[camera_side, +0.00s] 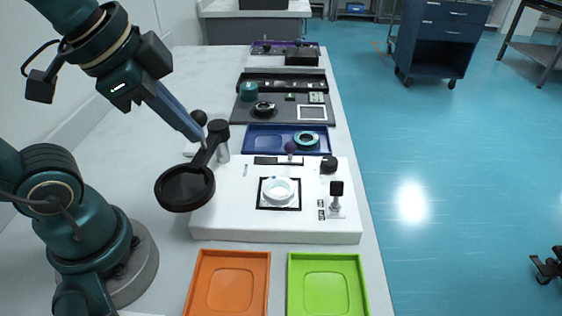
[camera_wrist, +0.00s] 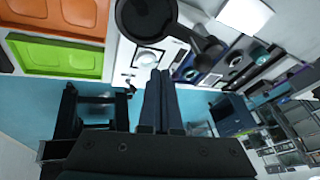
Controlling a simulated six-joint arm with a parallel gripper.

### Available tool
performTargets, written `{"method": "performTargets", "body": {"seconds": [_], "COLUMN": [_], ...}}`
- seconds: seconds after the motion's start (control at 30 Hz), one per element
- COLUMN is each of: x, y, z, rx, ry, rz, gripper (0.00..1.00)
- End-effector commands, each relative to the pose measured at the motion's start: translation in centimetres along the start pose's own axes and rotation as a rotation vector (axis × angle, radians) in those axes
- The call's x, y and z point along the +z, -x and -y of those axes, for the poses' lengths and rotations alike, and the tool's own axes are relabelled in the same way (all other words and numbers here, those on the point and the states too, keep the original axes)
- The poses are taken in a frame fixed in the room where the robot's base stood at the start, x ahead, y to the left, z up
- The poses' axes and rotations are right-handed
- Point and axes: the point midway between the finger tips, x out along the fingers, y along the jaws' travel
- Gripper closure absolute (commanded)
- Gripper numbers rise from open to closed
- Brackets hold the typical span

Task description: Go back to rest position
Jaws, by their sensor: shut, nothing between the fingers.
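My gripper (camera_side: 200,138) is shut and empty, its two long blue-grey fingers pressed together and slanting down to the right. It hangs above the left part of the white table. In the wrist view my gripper (camera_wrist: 160,72) also shows with its fingers side by side and nothing between them. In the side view the fingertips overlap the top of a black round-headed magnifier-like piece (camera_side: 185,187); I cannot tell the gap between them. That black piece shows at the top of the wrist view (camera_wrist: 147,17).
A white platform (camera_side: 230,215) carries a white ring (camera_side: 279,189) and small optical parts. An orange tray (camera_side: 230,284) and a green tray (camera_side: 327,286) lie in front. A blue tray (camera_side: 262,138) and a dark board (camera_side: 286,107) lie behind. The table's left side is mostly clear.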

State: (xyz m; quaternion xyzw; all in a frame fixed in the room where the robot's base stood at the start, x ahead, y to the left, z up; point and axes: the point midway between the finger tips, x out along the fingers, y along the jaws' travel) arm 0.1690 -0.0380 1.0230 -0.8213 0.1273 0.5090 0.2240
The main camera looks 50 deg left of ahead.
Motion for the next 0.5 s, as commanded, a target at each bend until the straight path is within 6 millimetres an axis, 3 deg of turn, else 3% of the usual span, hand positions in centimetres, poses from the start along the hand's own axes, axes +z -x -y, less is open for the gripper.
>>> {"method": "performTargets", "body": {"seconds": [0.5], "x": [0.73], "y": [-0.52], "z": [-0.32], "rx": [-0.003], "ry": [0.093], "rz": [-0.007], "gripper": [1.00]}}
